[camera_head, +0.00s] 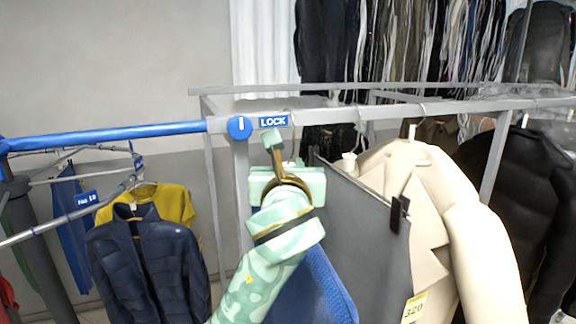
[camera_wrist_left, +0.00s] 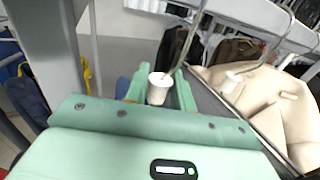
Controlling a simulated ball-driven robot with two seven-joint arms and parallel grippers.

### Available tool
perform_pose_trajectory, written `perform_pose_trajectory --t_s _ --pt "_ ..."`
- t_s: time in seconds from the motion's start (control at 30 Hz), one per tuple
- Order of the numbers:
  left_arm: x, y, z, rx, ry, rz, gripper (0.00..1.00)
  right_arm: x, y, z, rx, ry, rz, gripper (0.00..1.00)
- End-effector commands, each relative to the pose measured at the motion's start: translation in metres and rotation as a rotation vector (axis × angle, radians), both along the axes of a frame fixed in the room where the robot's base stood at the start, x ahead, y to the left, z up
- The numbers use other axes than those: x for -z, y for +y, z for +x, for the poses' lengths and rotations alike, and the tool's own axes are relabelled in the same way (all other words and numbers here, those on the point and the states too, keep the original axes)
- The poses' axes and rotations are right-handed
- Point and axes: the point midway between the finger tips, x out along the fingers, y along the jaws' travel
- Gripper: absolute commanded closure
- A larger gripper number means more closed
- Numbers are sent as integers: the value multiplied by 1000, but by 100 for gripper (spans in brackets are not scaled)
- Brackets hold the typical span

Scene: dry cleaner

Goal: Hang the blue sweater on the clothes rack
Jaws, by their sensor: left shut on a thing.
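The blue sweater (camera_head: 318,290) hangs below my left gripper (camera_head: 280,158) in the head view, partly hidden by my pale green arm. In the left wrist view the gripper's two fingers are shut on the white neck of a hanger (camera_wrist_left: 158,90), with its thin metal hook rising above. The clothes rack's grey rail (camera_head: 370,112) crosses the head view, with a blue LOCK label above the gripper. The hook's top is close to this rail; I cannot tell whether it rests on it. My right gripper is not in view.
A grey garment (camera_head: 365,220) and a cream coat (camera_head: 450,220) hang close on the right. A dark jacket (camera_head: 150,260) and a yellow garment (camera_head: 175,203) hang on a lower rail at left. A grey upright post (camera_head: 241,200) stands just left of the gripper.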

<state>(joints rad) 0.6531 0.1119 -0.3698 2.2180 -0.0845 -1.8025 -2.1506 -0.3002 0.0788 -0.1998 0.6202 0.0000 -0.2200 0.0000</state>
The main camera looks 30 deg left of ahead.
Motion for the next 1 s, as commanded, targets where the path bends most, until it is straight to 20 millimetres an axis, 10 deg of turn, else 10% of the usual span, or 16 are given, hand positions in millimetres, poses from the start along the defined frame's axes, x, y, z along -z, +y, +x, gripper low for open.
perform_pose_trajectory --t_s 0.13,0.17,0.23,0.67,1.0 --pt "-1 0 0 0 -2 0 100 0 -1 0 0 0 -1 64" --pt "-1 0 0 0 -2 0 67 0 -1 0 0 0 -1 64" --pt "-1 0 0 0 -1 0 50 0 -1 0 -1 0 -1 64" --pt "2 -7 -12 2 -2 -1 50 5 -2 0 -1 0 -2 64" --pt "4 -47 -95 7 -3 -5 50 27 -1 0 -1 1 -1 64"
